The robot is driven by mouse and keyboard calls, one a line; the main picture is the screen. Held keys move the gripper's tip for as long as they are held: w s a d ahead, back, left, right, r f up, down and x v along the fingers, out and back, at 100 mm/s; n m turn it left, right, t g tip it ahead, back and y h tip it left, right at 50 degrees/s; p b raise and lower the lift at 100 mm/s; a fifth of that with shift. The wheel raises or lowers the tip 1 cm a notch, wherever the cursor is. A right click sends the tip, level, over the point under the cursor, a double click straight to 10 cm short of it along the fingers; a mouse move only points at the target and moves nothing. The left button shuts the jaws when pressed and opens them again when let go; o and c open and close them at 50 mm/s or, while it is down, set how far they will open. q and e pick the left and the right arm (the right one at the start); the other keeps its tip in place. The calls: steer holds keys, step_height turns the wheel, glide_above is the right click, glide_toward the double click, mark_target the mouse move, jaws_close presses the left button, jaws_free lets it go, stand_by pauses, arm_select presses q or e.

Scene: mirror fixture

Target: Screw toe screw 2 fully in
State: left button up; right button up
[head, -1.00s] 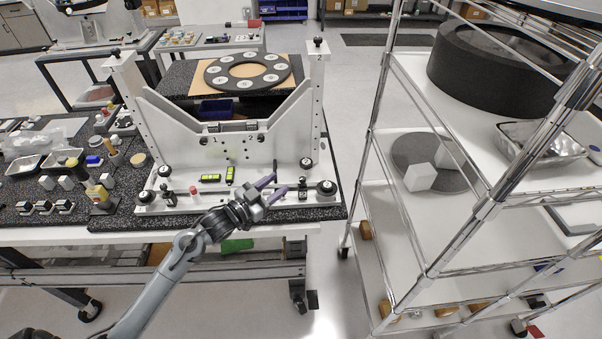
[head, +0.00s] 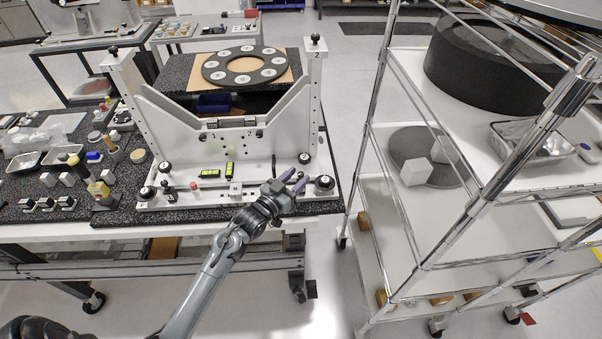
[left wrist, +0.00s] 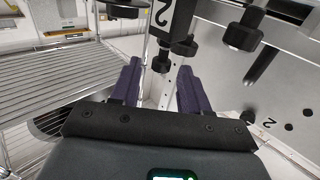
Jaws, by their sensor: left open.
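My left gripper (head: 293,180) is at the front right corner of the white mirror fixture (head: 225,190), its purple fingers pointing right. In the left wrist view, the open fingers (left wrist: 160,68) stand on either side of a small black screw head (left wrist: 161,62), which appears to be toe screw 2. The fingers look apart from it; whether they touch it cannot be told. A black plate marked 2 (left wrist: 163,14) sits just above it. In the head view the fingers hide the screw. A larger black knob (head: 324,183) stands just right of the fingertips. My right gripper is not in view.
Another black knob (head: 304,158) stands behind the fingers, near the fixture's right upright (head: 315,100). A wire shelf rack (head: 375,130) stands to the right, across a floor gap. Loose parts crowd the left bench.

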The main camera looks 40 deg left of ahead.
arm_select(q)
steer(key=shift+w, duration=1.35)
jaws_close()
